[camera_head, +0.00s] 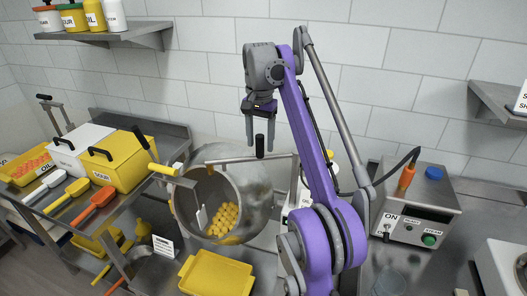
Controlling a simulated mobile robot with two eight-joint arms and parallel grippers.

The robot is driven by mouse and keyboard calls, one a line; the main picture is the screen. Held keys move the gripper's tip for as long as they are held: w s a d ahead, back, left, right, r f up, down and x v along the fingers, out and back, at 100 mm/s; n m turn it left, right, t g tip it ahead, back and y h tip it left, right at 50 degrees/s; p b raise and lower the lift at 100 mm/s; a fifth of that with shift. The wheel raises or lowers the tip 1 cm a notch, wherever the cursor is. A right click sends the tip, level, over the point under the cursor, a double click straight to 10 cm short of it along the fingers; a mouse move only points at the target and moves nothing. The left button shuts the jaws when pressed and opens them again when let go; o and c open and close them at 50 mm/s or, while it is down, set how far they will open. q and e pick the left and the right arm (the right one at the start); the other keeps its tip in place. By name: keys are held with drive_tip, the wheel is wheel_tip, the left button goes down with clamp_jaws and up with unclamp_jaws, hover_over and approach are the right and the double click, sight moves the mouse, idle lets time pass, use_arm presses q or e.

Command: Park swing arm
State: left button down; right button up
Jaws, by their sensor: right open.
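The swing arm (240,159) is a thin metal bar that reaches from a post on the right leftward over the mouth of a metal drum (262,190). A black upright handle (260,146) stands on the bar. My right gripper (261,147) points down with its two grey fingers apart, one on each side of the handle in this view. I cannot tell whether either finger touches it. A paddle hangs inside the drum beside several yellow gummies (223,218). My left gripper is not in view.
A yellow tray (214,275) lies below the drum. A control box (412,210) with an ON label and green button stands right of my arm. Yellow and white bins (122,160) and colored scoops fill the left bench. Wall shelves (110,35) hang above.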

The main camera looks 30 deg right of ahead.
drive_tip(key=shift+f, duration=0.85)
drive_tip(key=shift+w+d+f, duration=0.15)
drive_tip(key=shift+w+f, duration=0.05)
drive_tip(key=shift+w, duration=0.05)
drive_tip(key=shift+c, duration=0.7)
clamp_jaws()
